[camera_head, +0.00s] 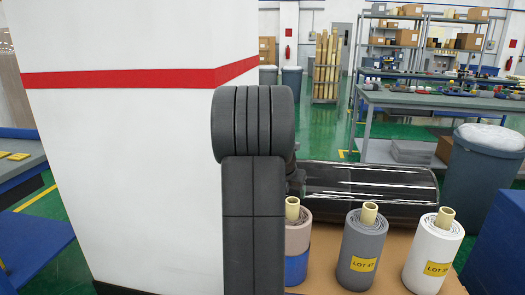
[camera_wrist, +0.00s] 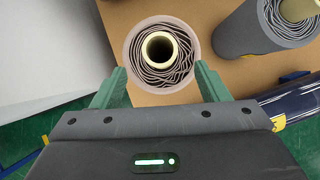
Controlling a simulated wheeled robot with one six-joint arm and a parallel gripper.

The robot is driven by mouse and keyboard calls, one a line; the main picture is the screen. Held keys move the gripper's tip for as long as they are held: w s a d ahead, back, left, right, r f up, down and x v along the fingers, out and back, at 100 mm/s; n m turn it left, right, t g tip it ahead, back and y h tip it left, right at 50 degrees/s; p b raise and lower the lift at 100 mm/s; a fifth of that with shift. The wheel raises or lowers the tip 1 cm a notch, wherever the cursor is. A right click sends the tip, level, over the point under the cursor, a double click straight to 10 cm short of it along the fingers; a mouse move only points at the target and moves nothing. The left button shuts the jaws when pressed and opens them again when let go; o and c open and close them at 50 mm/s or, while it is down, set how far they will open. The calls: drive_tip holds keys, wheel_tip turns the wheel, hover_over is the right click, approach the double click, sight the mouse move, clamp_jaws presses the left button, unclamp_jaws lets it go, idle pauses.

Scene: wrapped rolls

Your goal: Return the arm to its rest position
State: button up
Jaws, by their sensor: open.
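My arm (camera_head: 253,190) stands upright in the head view and hides part of the scene; the gripper's fingers are not clear there. In the wrist view my gripper (camera_wrist: 160,72) is open, with one green finger at each lower side of a pinkish wrapped roll (camera_wrist: 132,62). I see that roll's coiled end and cream core from above. I cannot tell whether the fingers touch it. In the head view the pinkish roll (camera_head: 297,236), with a blue lower part, stands partly behind my arm.
A grey roll (camera_head: 356,255) and a white roll (camera_head: 427,262) stand upright on the brown surface (camera_head: 393,262). A glossy black cylinder (camera_head: 372,190) lies behind them. A white pillar (camera_head: 135,150) with a red stripe fills the left. A grey bin (camera_head: 477,180) stands at right.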

sight(293, 202)
drive_tip(key=b+x, duration=0.1)
drive_tip(key=x, duration=0.8)
drive_tip(key=shift+s, duration=0.15)
drive_tip(key=shift+w+d+f, duration=0.1)
drive_tip(key=shift+w+f, duration=0.1)
drive_tip(key=shift+w, duration=0.1)
drive_tip(key=shift+s+r+p, duration=0.1)
drive_tip(key=shift+r+p, duration=0.3)
drive_tip(key=shift+r, duration=1.85)
